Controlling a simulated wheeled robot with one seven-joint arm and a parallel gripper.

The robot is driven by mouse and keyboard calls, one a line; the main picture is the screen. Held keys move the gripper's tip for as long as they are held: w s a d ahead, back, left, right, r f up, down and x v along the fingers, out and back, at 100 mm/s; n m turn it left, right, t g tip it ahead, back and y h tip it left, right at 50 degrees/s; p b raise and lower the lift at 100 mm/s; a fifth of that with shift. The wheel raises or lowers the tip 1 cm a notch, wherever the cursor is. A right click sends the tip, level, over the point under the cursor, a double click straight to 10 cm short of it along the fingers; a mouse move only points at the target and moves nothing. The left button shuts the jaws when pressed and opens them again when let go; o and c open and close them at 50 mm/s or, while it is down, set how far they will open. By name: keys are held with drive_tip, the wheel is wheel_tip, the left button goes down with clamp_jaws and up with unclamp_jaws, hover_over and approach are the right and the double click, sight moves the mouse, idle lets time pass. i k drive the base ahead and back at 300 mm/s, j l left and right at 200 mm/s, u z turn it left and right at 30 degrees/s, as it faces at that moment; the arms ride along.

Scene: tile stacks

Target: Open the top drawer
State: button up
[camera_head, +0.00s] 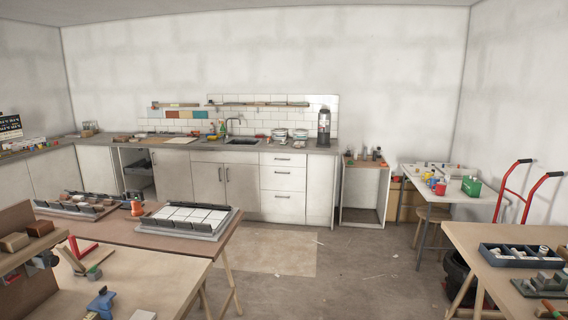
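A stack of three white drawers stands in the kitchen base unit on the far wall, under the grey counter. The top drawer (270,159) is the shallowest and looks shut, its front flush with the rest, with a dark bar handle (283,159). The middle drawer (270,180) and the bottom drawer (270,208) also look shut, each with a similar handle. The drawers are across the room, and no object covers their fronts. My gripper does not show in this view.
A wooden worktable (110,232) with tile trays stands at the front left, another worktable (470,240) at the front right. Floor (350,270) between them is largely open, with scattered scraps. An open cabinet (362,190) stands right of the drawers.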

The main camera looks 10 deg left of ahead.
sight(286, 154)
drive_tip(key=i, duration=2.15)
drive_tip(key=i+l, duration=0.15)
drive_tip(key=i, duration=1.95)
drive_tip(key=i+j+u, duration=0.2)
drive_tip(key=i+u, duration=0.2)
drive_tip(key=i, duration=0.15)
drive_tip(key=i+u, duration=0.45)
drive_tip(key=i, duration=0.15)
drive_tip(key=i+l+u, duration=0.25)
drive_tip(key=i+u, duration=0.15)
drive_tip(key=i, duration=0.15)
drive_tip(key=i+j, duration=0.15)
drive_tip(key=i, duration=0.25)
drive_tip(key=i+j+z, duration=0.15)
drive_tip(key=i, duration=0.25)
drive_tip(key=i+j, duration=0.2)
drive_tip(key=i, duration=0.2)
drive_tip(key=i+j+z, duration=0.65)
drive_tip(key=i+j, duration=0.15)
drive_tip(key=j, duration=0.1)
